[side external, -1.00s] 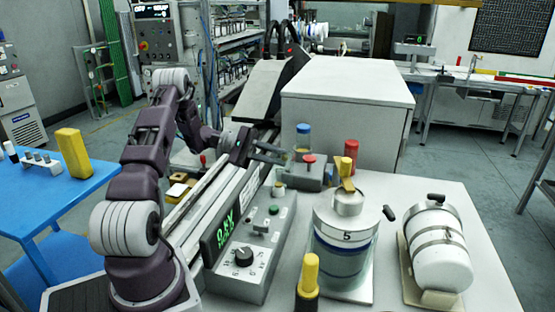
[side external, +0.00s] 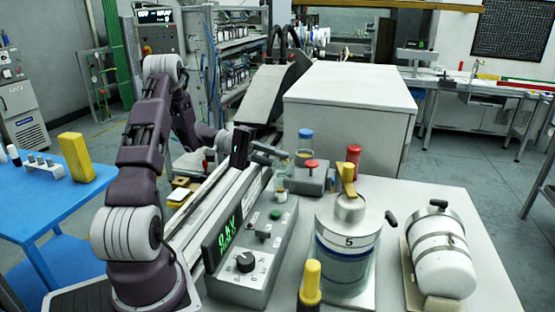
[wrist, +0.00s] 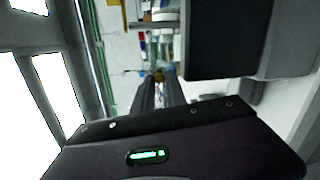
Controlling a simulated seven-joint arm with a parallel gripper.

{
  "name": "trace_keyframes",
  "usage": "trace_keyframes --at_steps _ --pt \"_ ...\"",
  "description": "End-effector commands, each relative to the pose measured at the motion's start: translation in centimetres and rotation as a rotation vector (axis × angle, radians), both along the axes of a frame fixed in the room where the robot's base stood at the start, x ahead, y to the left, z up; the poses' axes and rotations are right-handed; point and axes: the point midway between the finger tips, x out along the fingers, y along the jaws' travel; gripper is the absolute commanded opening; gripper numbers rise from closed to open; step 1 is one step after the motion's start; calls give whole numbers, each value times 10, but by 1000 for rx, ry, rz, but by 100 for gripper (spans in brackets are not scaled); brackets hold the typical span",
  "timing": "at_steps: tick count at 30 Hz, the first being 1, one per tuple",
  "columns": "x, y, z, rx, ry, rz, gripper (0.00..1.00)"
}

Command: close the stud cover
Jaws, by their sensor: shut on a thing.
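My gripper (side external: 275,156) is beside the grey block with the red knob, at the far end of the console. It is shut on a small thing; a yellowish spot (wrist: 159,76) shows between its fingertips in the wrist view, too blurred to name. A small clear, vial-like piece (side external: 281,176) shows just below the fingers in the side view; I cannot tell whether they touch it. I cannot make out the stud cover for certain in either view, nor whether it is open or closed.
The grey block (side external: 314,182) carries a red knob and stands by a blue-capped bottle (side external: 305,147) and a red-capped bottle (side external: 353,156). A grey console (side external: 245,270) with a green display is nearer. A large white box (side external: 350,100) is behind.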

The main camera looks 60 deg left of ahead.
Motion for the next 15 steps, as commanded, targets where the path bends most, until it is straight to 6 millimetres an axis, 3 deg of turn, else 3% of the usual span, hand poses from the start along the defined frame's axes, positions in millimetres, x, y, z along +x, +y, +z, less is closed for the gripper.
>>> trace_keyframes --at_steps 14,15 --pt "1 1 3 6 -16 5 0" --pt "1 1 3 5 -16 4 23"
